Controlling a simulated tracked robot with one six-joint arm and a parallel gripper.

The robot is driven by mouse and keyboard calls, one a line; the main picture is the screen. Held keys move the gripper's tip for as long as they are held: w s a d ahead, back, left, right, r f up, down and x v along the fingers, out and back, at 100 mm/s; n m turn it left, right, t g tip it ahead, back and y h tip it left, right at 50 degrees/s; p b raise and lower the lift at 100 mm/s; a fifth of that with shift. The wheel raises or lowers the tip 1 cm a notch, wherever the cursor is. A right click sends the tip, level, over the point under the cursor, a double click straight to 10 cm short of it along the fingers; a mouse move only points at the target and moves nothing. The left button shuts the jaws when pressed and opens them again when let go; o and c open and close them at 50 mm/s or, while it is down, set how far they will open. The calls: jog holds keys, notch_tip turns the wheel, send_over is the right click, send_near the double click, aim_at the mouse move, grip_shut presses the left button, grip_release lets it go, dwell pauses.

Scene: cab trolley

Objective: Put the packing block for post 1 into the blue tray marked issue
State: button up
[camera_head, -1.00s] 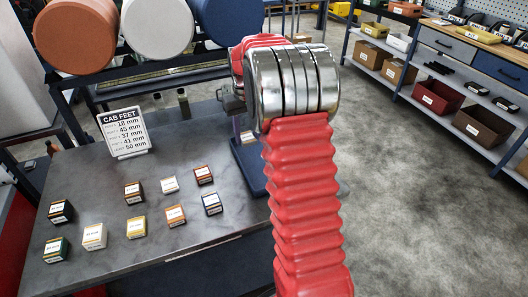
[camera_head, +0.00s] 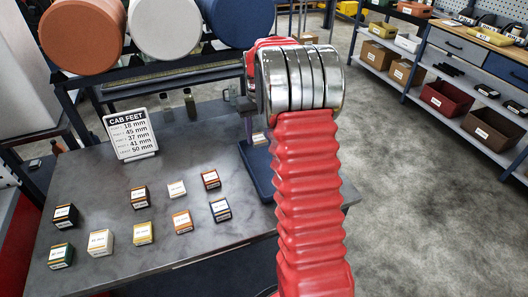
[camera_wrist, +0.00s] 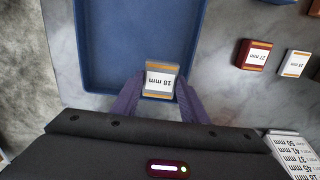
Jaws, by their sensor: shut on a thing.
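A small block with a white label reading 18 mm and orange bands (camera_wrist: 160,81) is held between the purple fingers of my gripper (camera_wrist: 160,95) in the wrist view. The sign (camera_head: 130,135) headed CAB FEET lists 18 mm on its top line. The blue tray (camera_wrist: 90,45) lies beyond the fingers; the block overlaps its near rim in the picture, and its height above it is unclear. The tray also shows in the head view (camera_head: 262,186), partly hidden by my arm. No issue marking on it is readable.
Several other labelled blocks stand on the grey table (camera_head: 190,245), left of the tray, including a dark red one (camera_wrist: 254,55) marked 27 mm. Bottles (camera_head: 190,104) stand at the table's back. A rack with large rolls (camera_head: 160,22) rises behind. Open floor lies right.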

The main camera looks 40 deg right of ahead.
aim_at(259, 156)
jog(key=shift+f, duration=0.8)
jog(key=shift+f, duration=2.5)
jog(key=o, duration=1.1)
jog(key=shift+f, duration=0.1)
jog(key=shift+c, duration=0.2)
notch_tip(259, 156, up, 12)
jog(key=shift+r, duration=0.1)
